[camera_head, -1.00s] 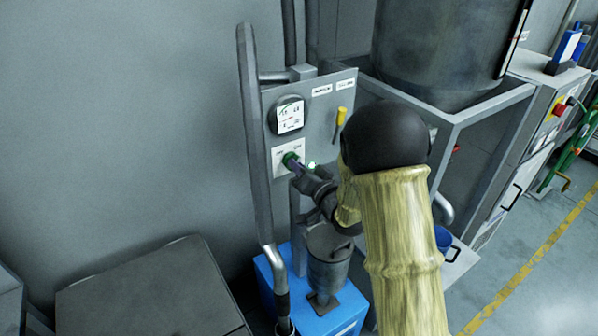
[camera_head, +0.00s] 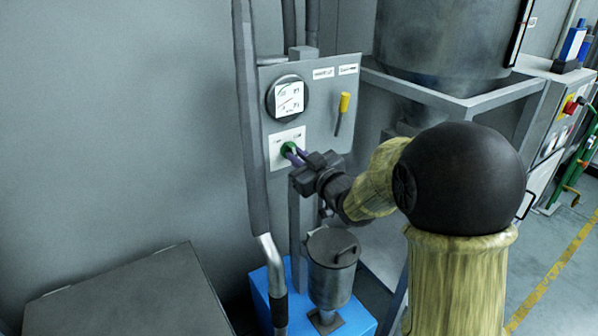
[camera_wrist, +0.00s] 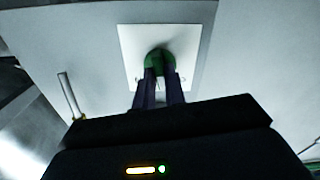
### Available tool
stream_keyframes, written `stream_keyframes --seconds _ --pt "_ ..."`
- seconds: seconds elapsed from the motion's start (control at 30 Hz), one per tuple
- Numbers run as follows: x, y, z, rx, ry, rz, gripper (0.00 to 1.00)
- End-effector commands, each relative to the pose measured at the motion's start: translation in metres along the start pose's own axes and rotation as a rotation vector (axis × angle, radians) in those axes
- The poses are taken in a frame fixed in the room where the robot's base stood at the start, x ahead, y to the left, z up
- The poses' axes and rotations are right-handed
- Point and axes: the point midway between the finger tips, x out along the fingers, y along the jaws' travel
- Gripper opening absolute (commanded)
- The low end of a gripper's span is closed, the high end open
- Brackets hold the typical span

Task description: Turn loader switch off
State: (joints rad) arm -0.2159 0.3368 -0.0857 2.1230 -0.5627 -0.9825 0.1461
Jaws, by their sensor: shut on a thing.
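The loader switch (camera_head: 287,147) is a green knob on a white plate (camera_head: 276,160) with lettering, low on the grey control panel (camera_head: 318,120). In the wrist view the green knob (camera_wrist: 158,58) sits in the middle of its white plate (camera_wrist: 128,45). My gripper (camera_head: 291,152) reaches it from the right, and its purple fingers stand on both sides of the knob. In the wrist view the fingers (camera_wrist: 160,75) are closed on the knob and partly cover it. The knob's exact angle and the plate's lettering cannot be read clearly.
A round gauge (camera_head: 288,97) sits above the switch and a yellow-handled lever (camera_head: 344,103) to its right. A grey pipe (camera_head: 250,130) runs along the panel's left edge. A metal canister (camera_head: 332,265) stands below on a blue base (camera_head: 360,318). A grey cabinet (camera_head: 130,295) is lower left.

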Motion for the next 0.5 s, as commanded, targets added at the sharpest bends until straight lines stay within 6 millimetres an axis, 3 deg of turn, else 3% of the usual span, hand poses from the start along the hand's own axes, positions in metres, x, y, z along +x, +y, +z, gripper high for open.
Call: stream_keyframes --seconds 0.03,0.5 --pt "-0.0005 -0.0015 0.0084 -0.044 -0.003 0.000 0.00" --pt "-0.0003 -0.0008 0.0067 -0.443 -0.005 0.000 0.00"
